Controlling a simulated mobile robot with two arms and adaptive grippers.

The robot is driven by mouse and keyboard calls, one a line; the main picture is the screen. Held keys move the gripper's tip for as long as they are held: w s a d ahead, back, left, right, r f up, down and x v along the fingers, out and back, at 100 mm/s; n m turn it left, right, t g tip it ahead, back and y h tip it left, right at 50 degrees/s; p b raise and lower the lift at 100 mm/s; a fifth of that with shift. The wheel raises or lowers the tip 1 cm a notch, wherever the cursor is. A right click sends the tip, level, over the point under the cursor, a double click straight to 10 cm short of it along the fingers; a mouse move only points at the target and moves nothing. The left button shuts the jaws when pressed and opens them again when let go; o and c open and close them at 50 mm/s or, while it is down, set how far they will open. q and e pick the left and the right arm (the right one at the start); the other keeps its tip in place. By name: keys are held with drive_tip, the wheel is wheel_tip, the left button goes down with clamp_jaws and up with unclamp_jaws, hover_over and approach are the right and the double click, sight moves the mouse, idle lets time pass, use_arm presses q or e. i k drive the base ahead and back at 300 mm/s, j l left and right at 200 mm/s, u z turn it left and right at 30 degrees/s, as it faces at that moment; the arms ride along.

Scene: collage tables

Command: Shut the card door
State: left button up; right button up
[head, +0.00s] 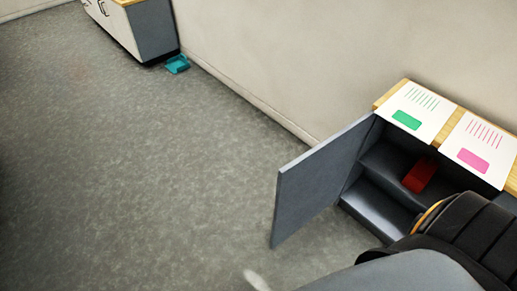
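A low grey cabinet stands at the right against the wall, with a light wooden top (379,102). Its grey door (318,180) is wide open and swung out to the left over the floor. Inside the dark cabinet, a red object (420,175) rests on the shelf. My arm, dark with a yellow ring, fills the lower right corner and hides the lower right part of the cabinet. I make out no fingertips of either gripper, so their positions relative to the door do not show.
Two white sheets, one with a green block (407,119) and one with a pink block (473,160), lie on the cabinet top. A white-fronted cabinet (112,27) and a teal object (177,64) are at the back left. The grey floor between is clear.

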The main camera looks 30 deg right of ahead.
sight(308, 184)
drive_tip(key=i+j+u, duration=0.35)
drive_tip(key=i+u, duration=0.2)
drive_tip(key=i+z, duration=0.5)
drive_tip(key=i+j+z, duration=0.15)
drive_tip(key=i+z, duration=0.15)
drive_tip(key=z, duration=0.15)
drive_tip(key=i+z, duration=0.15)
drive_tip(key=z, duration=0.3)
drive_tip(key=i+z, duration=0.1)
drive_tip(key=z, duration=0.35)
drive_tip(key=i+z, duration=0.15)
drive_tip(key=z, duration=0.3)
drive_tip(key=i+j+z, duration=0.1)
drive_tip(key=z, duration=0.4)
drive_tip(key=i+j+z, duration=0.1)
drive_tip(key=z, duration=0.35)
